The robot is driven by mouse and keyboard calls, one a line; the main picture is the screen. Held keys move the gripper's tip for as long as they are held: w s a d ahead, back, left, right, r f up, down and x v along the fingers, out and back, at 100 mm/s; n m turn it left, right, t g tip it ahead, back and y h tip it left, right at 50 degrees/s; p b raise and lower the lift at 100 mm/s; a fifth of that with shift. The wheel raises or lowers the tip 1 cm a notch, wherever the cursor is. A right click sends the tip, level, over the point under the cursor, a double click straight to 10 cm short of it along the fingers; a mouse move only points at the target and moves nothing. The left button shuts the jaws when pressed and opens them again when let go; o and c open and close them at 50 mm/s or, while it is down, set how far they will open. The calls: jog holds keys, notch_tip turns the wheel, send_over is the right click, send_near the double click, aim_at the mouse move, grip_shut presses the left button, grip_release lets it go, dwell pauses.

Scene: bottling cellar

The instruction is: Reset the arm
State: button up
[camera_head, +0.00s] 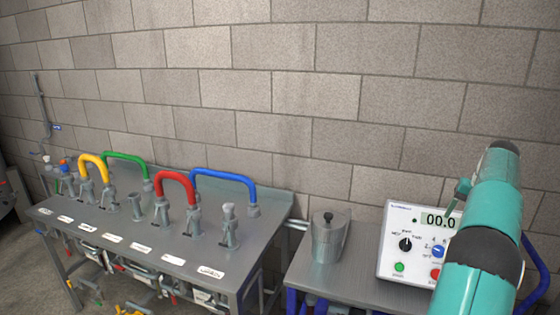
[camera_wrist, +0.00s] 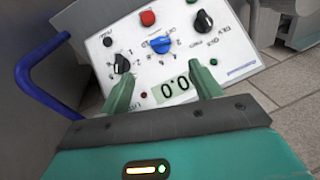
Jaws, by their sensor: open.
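My teal arm (camera_head: 486,240) rises at the right of the head view and covers the right part of a white control box. My gripper (camera_wrist: 164,84) is open, its two green fingers apart with nothing seen between them but the box's face. In the head view only a small part of a finger shows beside the arm. The control box (camera_head: 391,262) has a display reading 00.0, a black knob (camera_head: 405,244) and a blue knob (camera_head: 438,251). In the wrist view the box appears upside down, with a second black knob (camera_wrist: 121,63) and a red button (camera_wrist: 147,18).
A metal pot (camera_head: 329,238) with a black knob stands left of the box on a grey table (camera_head: 350,286). Further left, a workbench (camera_head: 185,240) carries coloured hoses on fittings. A blue rail (camera_wrist: 35,75) is beside the box. A block wall stands behind.

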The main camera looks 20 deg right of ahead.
jog(key=shift+w, duration=0.1)
jog(key=w+a+r+n, duration=0.1)
jog(key=w+a+r, duration=0.2)
jog(key=a, duration=0.5)
jog(key=w+a+r+n, duration=0.1)
jog(key=w+a+r, duration=0.25)
jog(key=a, duration=0.45)
jog(key=w+a+r+n, duration=0.1)
jog(key=w+a+r, duration=0.15)
jog(key=a, duration=0.55)
jog(key=s+a+r+n+t+h, duration=0.1)
jog(key=s+a, duration=0.1)
jog(key=a, duration=0.7)
jog(key=s+a+r+n, duration=0.1)
jog(key=s+a+n, duration=0.1)
jog(key=a, duration=0.7)
jog(key=s+a+f+n+t, duration=0.1)
jog(key=s+a+f+n, duration=0.1)
jog(key=s+a+f, duration=0.3)
jog(key=s+a+f+n+t, duration=0.1)
jog(key=s+a+f, duration=0.3)
jog(key=s+a, duration=0.6)
jog(key=a+n, duration=0.1)
jog(key=a, duration=0.3)
jog(key=shift+s+f+n, duration=0.15)
jog(key=shift+f+n, duration=0.2)
jog(key=shift+n, duration=0.05)
